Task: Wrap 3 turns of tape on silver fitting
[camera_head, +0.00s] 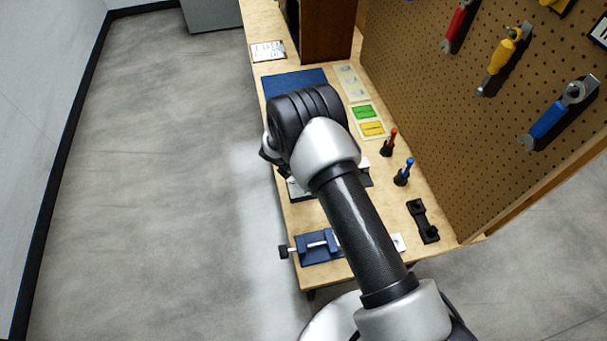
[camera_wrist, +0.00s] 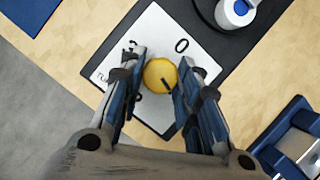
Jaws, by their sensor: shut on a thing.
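In the wrist view my gripper (camera_wrist: 160,78) is shut on a round yellow knob-like piece (camera_wrist: 157,74) with a black mark on it. The piece is between the two fingertips, over a white card (camera_wrist: 153,28) with a black border. The card bears a printed "0" and other lettering partly covered by the fingers. A round white-grey piece with a blue centre (camera_wrist: 234,10) stands on a dark mat at the top edge; I cannot tell whether it is the silver fitting or the tape. In the head view my arm hides the gripper and the work area.
A blue vise-like clamp (camera_head: 319,246) sits at the bench's near end. Orange-handled (camera_head: 389,142) and blue-handled (camera_head: 404,172) tools stand upright to the right, near a black bracket (camera_head: 423,221). A pegboard (camera_head: 440,110) with hanging tools bounds the right side. Open floor lies left.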

